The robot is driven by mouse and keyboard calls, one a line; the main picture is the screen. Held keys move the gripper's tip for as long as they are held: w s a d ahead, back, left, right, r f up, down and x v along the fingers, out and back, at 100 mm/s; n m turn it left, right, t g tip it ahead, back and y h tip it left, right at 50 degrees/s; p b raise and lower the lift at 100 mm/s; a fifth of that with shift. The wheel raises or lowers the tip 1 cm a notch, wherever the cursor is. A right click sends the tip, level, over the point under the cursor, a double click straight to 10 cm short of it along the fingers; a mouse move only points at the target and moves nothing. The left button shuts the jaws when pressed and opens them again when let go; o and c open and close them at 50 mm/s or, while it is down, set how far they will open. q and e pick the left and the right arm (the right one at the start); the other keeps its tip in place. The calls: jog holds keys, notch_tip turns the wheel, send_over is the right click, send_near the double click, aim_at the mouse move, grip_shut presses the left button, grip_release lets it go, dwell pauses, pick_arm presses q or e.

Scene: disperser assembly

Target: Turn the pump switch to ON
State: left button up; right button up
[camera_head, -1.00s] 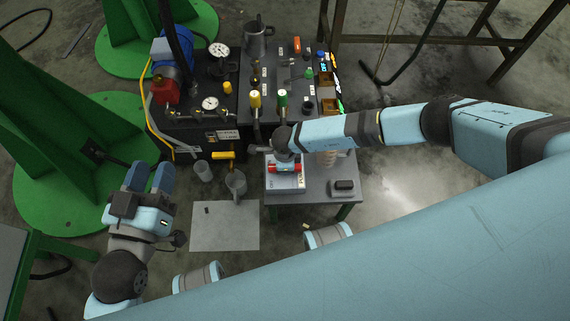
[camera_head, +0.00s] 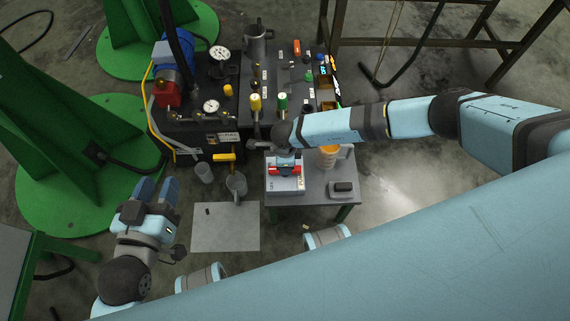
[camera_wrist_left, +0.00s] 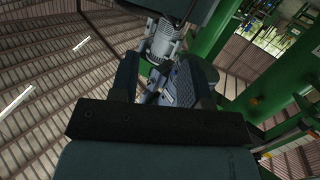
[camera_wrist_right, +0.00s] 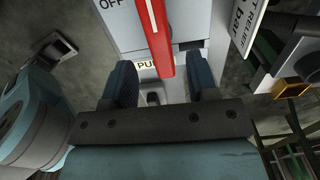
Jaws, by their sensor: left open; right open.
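The pump switch is a pale box (camera_head: 286,185) with a red handle on the small grey table. In the right wrist view the red handle (camera_wrist_right: 157,38) runs lengthwise down the box front, with "OFF" at its upper left and a partly hidden "PU..." label below. My right gripper (camera_wrist_right: 162,82) is open, its fingers on either side of the handle's lower end. Whether they touch it I cannot tell. In the head view my right wrist covers part of the switch. My left gripper (camera_head: 157,190) is open and empty at the left, away from the switch; its fingers show in the left wrist view (camera_wrist_left: 163,80).
A dark valve panel (camera_head: 272,100) and gauges (camera_head: 219,53) stand behind the switch. An orange and white jug (camera_head: 328,156) and a black block (camera_head: 343,187) are on the table.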

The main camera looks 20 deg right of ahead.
pick_arm(q)
jog(key=f, duration=0.1)
jog(key=s+a+f+g+y+p, duration=0.1)
jog(key=f, duration=0.1)
jog(key=a+f+g+p, duration=0.1)
jog(key=shift+s+a+f+y, duration=0.2)
jog(key=shift+s+f+y, duration=0.05)
jog(key=shift+s+y, duration=0.1)
pick_arm(e)
notch_tip(320, 180, up, 9)
jog(key=shift+r, duration=0.15)
